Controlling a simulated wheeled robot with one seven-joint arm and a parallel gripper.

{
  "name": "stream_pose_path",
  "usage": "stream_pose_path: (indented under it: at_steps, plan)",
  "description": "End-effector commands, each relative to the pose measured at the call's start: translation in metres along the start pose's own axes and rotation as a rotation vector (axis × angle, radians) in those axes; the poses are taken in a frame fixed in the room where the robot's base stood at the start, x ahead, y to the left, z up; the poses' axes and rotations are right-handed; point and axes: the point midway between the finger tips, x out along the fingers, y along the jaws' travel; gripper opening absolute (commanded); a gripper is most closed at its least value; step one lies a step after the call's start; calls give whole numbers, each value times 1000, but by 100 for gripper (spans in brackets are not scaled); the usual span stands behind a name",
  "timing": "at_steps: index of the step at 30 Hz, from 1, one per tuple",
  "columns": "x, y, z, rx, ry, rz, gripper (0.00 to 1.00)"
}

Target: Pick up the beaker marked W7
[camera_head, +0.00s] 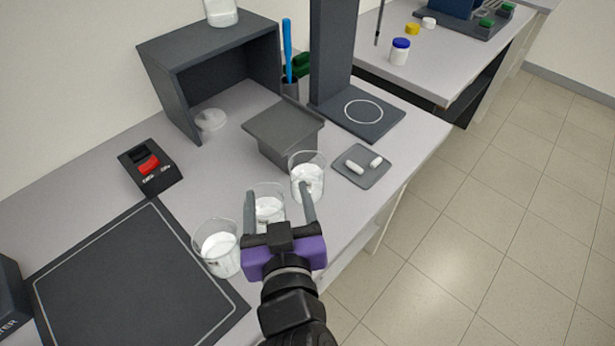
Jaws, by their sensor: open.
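Three clear glass beakers with white contents stand in a slanting row on the grey bench. The left beaker (218,248) stands at the edge of the dark mat, left of my gripper. The middle beaker (268,203) shows between the fingers of my gripper (278,200), partly hidden by it. The far right beaker (306,172) stands beyond the right finger, next to a grey block. My gripper is open, with one finger on each side of the middle beaker in the picture. I cannot tell whether they touch it. No W7 mark is readable on any beaker.
A dark square mat (130,285) lies at the left, with a red-switched box (150,165) behind it. A grey block (283,130) and a small tray (362,178) with two white pieces stand near the right beaker. A dark shelf box (210,60) stands behind.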

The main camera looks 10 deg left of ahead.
Motion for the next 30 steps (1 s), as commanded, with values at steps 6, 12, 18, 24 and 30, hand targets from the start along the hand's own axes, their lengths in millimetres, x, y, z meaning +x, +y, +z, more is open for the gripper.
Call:
stream_pose_path:
  at_steps: [6, 12, 18, 24, 30]
  plan:
    - [9, 19, -2, 93, -119, 204, 70]
    - [6, 30, -2, 145, -159, 307, 70]
    - [20, 37, 1, 153, -166, 324, 70]
    - [39, 44, 4, 152, -167, 324, 70]
    - [66, 54, 9, 153, -165, 323, 70]
